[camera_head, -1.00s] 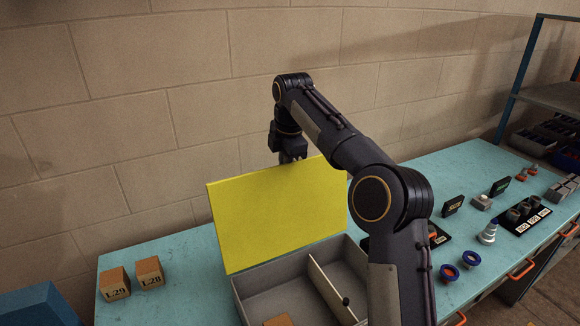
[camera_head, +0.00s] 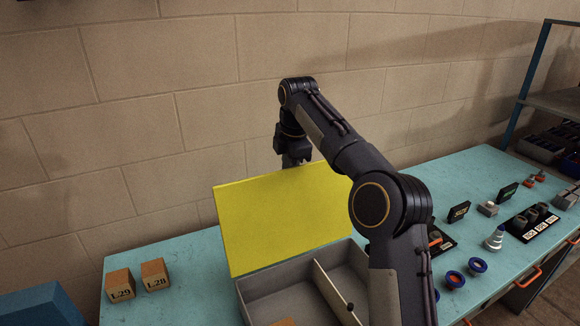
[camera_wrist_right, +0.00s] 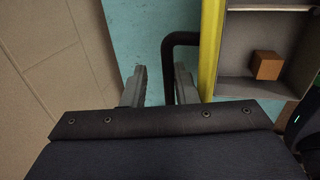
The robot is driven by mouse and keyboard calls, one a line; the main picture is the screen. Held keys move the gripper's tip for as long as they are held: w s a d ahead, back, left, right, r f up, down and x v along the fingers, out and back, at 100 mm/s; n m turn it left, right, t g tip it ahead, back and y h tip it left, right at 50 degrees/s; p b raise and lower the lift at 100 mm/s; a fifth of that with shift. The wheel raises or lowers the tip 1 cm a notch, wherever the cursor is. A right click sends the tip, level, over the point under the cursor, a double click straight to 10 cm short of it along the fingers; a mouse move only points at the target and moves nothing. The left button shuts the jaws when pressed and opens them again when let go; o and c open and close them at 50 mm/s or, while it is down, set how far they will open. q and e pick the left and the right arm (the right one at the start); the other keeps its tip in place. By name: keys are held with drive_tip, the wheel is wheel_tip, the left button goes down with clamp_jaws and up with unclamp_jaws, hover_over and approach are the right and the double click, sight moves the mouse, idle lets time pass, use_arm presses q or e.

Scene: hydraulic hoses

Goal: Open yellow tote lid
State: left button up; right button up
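The yellow tote lid (camera_head: 285,215) stands raised, near upright, at the back of the grey tote (camera_head: 268,283) in the head view. In the right wrist view the lid shows edge-on as a yellow strip (camera_wrist_right: 210,50). A dark bent handle (camera_wrist_right: 180,38) sticks out from its outer face. My right gripper (camera_head: 296,163) is at the lid's top edge, partly hidden behind it. In the right wrist view its fingers (camera_wrist_right: 160,85) are apart, with the handle bar between them, close to the right finger and clear of the left one. My left gripper is not in view.
The open tote has a divider and holds an orange-brown block (camera_wrist_right: 267,65). Boxes L29 (camera_head: 120,285) and L28 (camera_head: 155,274) stand left on the teal table (camera_head: 190,250). Fittings and blue rings (camera_head: 454,279) lie to the right. The block wall (camera_head: 180,90) is close behind.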

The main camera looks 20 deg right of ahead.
drive_tip(key=v, duration=0.8)
